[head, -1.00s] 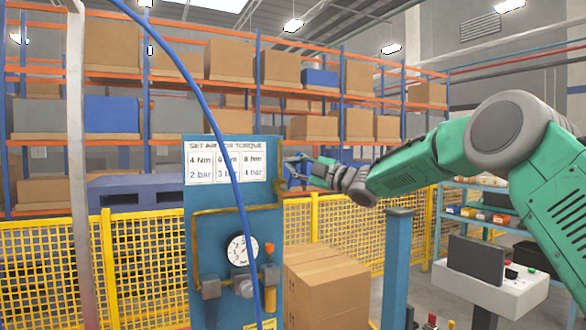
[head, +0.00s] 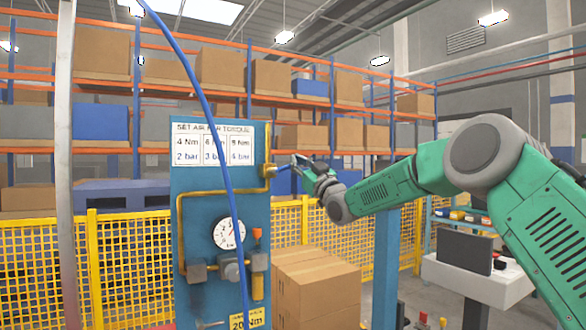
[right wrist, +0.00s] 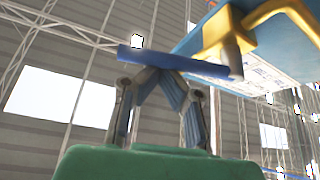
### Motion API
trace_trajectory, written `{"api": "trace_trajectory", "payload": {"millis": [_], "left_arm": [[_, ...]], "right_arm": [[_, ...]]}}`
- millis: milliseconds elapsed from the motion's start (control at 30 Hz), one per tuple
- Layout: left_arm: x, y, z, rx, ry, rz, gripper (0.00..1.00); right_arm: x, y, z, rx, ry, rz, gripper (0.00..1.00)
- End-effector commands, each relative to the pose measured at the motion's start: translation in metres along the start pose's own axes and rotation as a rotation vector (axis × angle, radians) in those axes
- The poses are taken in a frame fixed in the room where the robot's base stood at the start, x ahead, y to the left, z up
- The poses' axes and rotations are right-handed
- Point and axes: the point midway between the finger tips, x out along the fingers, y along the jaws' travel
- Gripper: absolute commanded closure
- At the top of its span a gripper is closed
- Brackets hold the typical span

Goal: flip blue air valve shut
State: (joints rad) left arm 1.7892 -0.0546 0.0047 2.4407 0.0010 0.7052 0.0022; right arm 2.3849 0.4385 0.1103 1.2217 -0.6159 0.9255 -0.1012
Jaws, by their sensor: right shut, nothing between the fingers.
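The blue air valve's lever (right wrist: 185,63) is a flat blue bar beside the yellow pipe in the right wrist view. In the head view the lever (head: 284,168) sticks out from the right edge of the blue panel, by the brass valve body (head: 270,172). My right gripper (head: 297,161) is shut and empty at the lever's outer end. In the right wrist view its fingertips (right wrist: 158,68) meet just under the lever and overlap it; I cannot tell whether they touch. My left gripper is not in view.
The blue panel (head: 205,215) carries a torque chart (head: 213,144), a round gauge (head: 229,233) and the yellow pipe (head: 180,230). A blue hose (head: 222,150) hangs in front. Cartons (head: 318,290) stand right of the panel, with a blue post (head: 387,255) beyond.

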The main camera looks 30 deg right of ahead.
Motion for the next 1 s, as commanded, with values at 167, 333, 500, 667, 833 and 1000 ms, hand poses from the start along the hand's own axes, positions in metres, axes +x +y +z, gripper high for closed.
{"api": "trace_trajectory", "payload": {"millis": [167, 333, 500, 667, 833, 1000], "left_arm": [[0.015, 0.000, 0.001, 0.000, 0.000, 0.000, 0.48], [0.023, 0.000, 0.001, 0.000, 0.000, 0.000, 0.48], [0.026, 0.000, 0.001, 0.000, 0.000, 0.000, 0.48], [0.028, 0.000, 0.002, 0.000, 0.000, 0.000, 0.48], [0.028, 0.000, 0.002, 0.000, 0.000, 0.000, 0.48], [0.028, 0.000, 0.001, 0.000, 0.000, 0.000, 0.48]], "right_arm": [[-0.006, 0.001, 0.010, 0.114, -0.001, 0.067, 1.00], [-0.009, 0.001, 0.015, 0.156, -0.001, 0.092, 1.00], [-0.010, 0.001, 0.017, 0.153, -0.001, 0.091, 1.00], [-0.011, 0.001, 0.019, 0.153, -0.002, 0.090, 1.00], [-0.011, 0.001, 0.019, 0.152, -0.004, 0.090, 1.00], [-0.011, 0.001, 0.020, 0.152, -0.005, 0.089, 1.00]]}}
